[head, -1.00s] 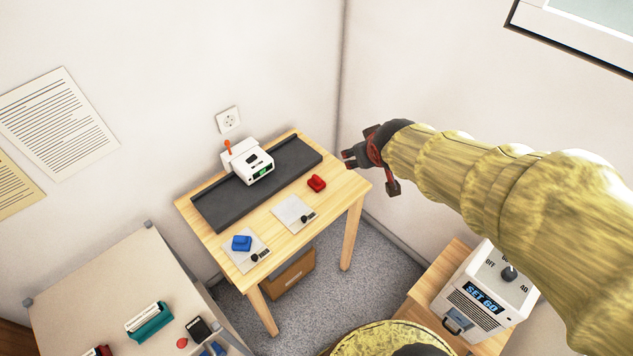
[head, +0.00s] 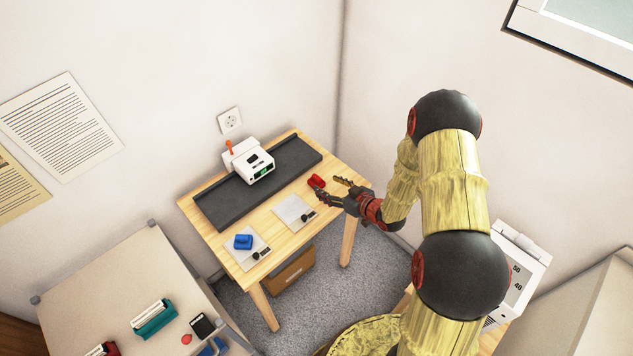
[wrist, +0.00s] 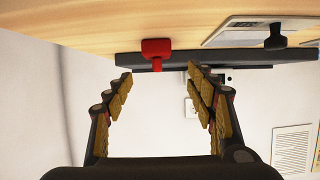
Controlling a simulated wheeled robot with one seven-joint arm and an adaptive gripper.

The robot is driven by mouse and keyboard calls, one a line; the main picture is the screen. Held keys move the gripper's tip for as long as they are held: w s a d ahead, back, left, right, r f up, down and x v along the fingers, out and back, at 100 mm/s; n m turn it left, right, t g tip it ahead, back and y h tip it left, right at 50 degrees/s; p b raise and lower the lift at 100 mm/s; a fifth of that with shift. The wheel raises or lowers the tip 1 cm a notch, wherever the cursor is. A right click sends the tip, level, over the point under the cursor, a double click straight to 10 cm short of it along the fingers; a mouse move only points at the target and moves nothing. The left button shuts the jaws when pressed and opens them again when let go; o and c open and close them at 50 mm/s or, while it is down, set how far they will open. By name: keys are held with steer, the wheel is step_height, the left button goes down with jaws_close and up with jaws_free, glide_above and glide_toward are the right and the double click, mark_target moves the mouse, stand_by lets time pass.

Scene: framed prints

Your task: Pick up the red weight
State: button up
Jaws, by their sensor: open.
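The red weight (head: 317,181) sits on the right part of the wooden table, in front of the dark grey strip. In the wrist view the red weight (wrist: 157,49) shows at the top, beyond and between the fingertips. My gripper (head: 328,186) is open at the table's right side, its fingers pointing left toward the red weight. In the wrist view my gripper (wrist: 160,72) has its two fingers wide apart with nothing between them. One fingertip appears close to the weight in the head view; I cannot tell whether they touch.
A blue weight (head: 243,242) sits on a plate at the table's left. A second plate (head: 292,210) is bare except for a black knob. A white device (head: 248,161) stands on the dark strip (head: 222,206). A grey table (head: 95,275) with several items stands at lower left.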

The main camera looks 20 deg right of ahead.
mark_target(317, 177)
steer(key=shift+x, duration=1.2)
steer(key=shift+w+r+b+x, duration=0.15)
steer(key=shift+b+x, duration=0.35)
steer(key=shift+x, duration=0.85)
steer(key=shift+w+r+b+x, duration=0.15)
steer(key=shift+b+x, duration=0.35)
steer(key=shift+x, duration=0.9)
steer(key=shift+s+d+r, duration=0.1)
steer(key=c, duration=0.3)
steer(key=c, duration=1.1)
steer(key=shift+r, duration=0.1)
jaws_close()
